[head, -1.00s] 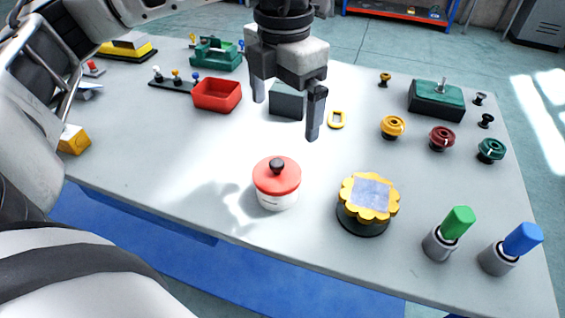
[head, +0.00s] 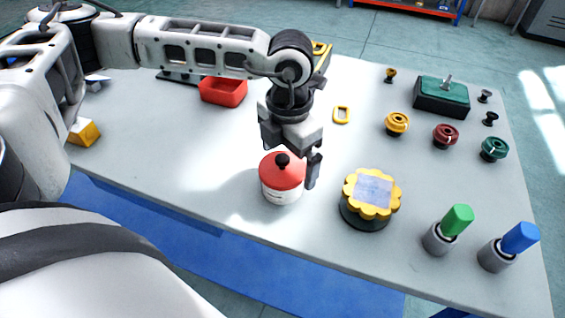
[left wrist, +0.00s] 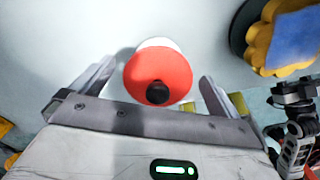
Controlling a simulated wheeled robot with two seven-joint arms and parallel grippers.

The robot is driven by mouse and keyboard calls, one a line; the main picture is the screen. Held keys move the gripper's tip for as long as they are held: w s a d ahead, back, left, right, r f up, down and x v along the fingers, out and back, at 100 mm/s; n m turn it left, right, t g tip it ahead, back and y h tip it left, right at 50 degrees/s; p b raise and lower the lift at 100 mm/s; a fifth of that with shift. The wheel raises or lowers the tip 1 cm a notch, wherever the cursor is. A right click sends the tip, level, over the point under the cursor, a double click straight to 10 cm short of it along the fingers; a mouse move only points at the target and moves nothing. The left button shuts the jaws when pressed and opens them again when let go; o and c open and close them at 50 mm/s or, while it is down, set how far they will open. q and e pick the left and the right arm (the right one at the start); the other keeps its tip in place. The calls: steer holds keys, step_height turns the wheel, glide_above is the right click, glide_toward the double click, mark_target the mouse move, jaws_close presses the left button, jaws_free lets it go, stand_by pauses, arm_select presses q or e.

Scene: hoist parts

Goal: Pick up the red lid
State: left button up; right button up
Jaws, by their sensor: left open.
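The red lid (head: 281,172) with a black knob sits on a white round pot (head: 281,196) near the front middle of the table. In the left wrist view the red lid (left wrist: 158,78) lies between the two fingers, its knob (left wrist: 157,92) nearest the palm. My left gripper (head: 292,165) is open above and just behind the lid, pointing down, one finger showing at the lid's right. The other finger is mostly hidden in the head view. In the left wrist view my left gripper (left wrist: 152,85) holds nothing. My right gripper is not clearly seen.
A yellow flower-shaped lid (head: 371,192) on a dark base stands close to the right. Green (head: 457,220) and blue (head: 521,237) cylinders stand at the front right. A red tray (head: 223,91) lies behind left. The table left of the pot is clear.

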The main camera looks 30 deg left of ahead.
arm_select(q)
steer(key=c, duration=1)
steer(key=shift+r, duration=0.1)
